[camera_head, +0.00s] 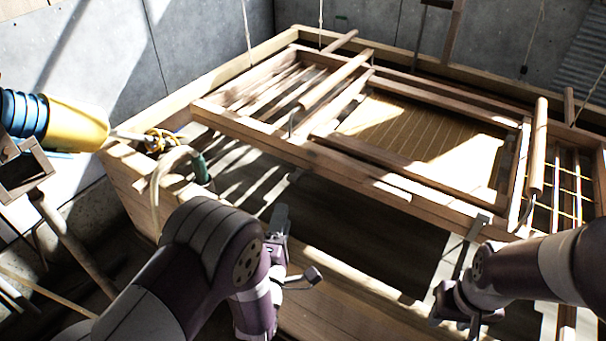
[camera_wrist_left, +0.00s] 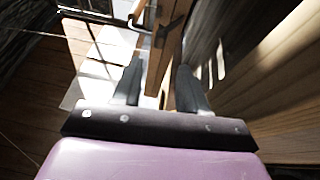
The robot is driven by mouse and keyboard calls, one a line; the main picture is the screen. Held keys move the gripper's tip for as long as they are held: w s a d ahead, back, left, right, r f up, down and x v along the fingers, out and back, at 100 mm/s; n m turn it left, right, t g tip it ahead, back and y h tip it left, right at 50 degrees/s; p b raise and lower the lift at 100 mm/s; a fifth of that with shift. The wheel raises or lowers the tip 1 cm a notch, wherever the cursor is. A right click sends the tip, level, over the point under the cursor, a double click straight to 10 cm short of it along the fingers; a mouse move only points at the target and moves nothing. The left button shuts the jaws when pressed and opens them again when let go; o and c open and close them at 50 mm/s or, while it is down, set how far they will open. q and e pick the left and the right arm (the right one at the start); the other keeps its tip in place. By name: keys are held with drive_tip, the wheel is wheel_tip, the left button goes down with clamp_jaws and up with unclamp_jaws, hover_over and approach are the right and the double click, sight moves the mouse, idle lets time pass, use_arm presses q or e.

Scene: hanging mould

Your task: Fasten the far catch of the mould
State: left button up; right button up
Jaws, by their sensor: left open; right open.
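The mould (camera_head: 420,130) is a wooden frame with a ribbed tan panel, hanging on cords over a wooden vat. A bent metal hook (camera_head: 291,124) shows below a round wooden bar at its near left part. Another hook (camera_head: 527,212) shows below the bar at the right end. I cannot tell which is the far catch. My left gripper (camera_head: 297,248) is open and empty, below the mould's near rail. In the left wrist view its fingers (camera_wrist_left: 157,82) are apart, with a wooden beam and a bent metal rod (camera_wrist_left: 140,22) beyond them. My right gripper (camera_head: 458,268) is open below the right near corner.
The vat's wooden rim (camera_head: 215,80) surrounds the mould. At left are a yellow and blue cylinder (camera_head: 75,125), a pale hose (camera_head: 160,185) and a dark wooden stand (camera_head: 25,170). Concrete walls (camera_head: 200,35) stand behind. Strong shadows darken the space under the mould.

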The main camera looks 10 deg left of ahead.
sight(292, 176)
use_arm(q)
drive_tip(key=w, duration=0.8)
drive_tip(key=w+r, duration=0.1)
drive_tip(key=w, duration=0.3)
drive_tip(key=shift+w+a, duration=0.15)
drive_tip(key=shift+a, duration=0.15)
clamp_jaws()
